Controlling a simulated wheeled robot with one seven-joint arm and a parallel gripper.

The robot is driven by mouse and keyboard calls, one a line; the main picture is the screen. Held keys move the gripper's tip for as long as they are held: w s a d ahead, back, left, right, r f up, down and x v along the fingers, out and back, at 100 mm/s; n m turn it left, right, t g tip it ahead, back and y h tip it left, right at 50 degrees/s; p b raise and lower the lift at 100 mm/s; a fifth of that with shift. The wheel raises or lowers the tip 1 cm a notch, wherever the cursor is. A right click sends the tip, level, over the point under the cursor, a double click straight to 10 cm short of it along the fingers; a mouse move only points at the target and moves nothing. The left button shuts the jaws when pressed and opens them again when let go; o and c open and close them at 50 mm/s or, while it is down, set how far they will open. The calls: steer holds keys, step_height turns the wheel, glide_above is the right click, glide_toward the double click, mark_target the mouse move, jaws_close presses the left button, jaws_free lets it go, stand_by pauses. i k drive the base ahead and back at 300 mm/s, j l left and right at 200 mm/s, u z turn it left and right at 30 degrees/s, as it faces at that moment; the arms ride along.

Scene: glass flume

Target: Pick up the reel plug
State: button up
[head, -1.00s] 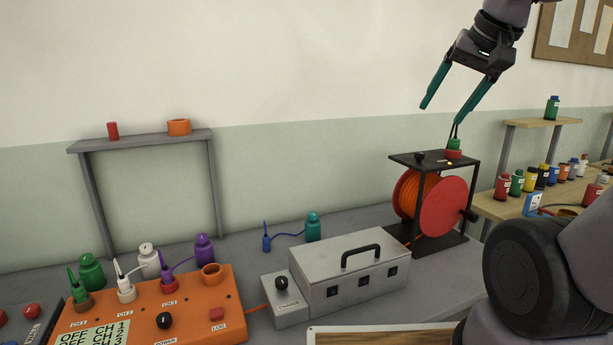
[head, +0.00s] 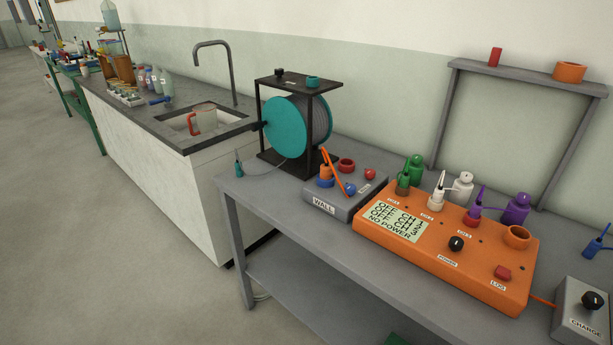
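A small teal plug (head: 239,168) stands at the left end of the grey bench, beside a reel. A thin grey cable runs from it towards the teal cable reel (head: 285,126), which sits in a black frame (head: 261,105). A teal ring (head: 313,81) and a small black knob (head: 278,73) are on top of the frame. My gripper is out of this view, so its present state does not show.
A grey WALL box (head: 328,205) with coloured sockets and an orange console (head: 440,258) with several plugs stand on the bench (head: 290,235). A grey rack (head: 520,77) stands behind. A sink counter (head: 150,125) is at the left. Floor in front is clear.

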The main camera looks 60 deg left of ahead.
mark_target(326, 170)
steer(key=u, duration=2.2)
steer(key=i+j, duration=0.1)
steer(key=j, duration=0.25)
steer(key=i+j, duration=0.1)
steer(key=j, duration=0.2)
steer(key=i+j+u, duration=0.1)
steer(key=j, duration=0.25)
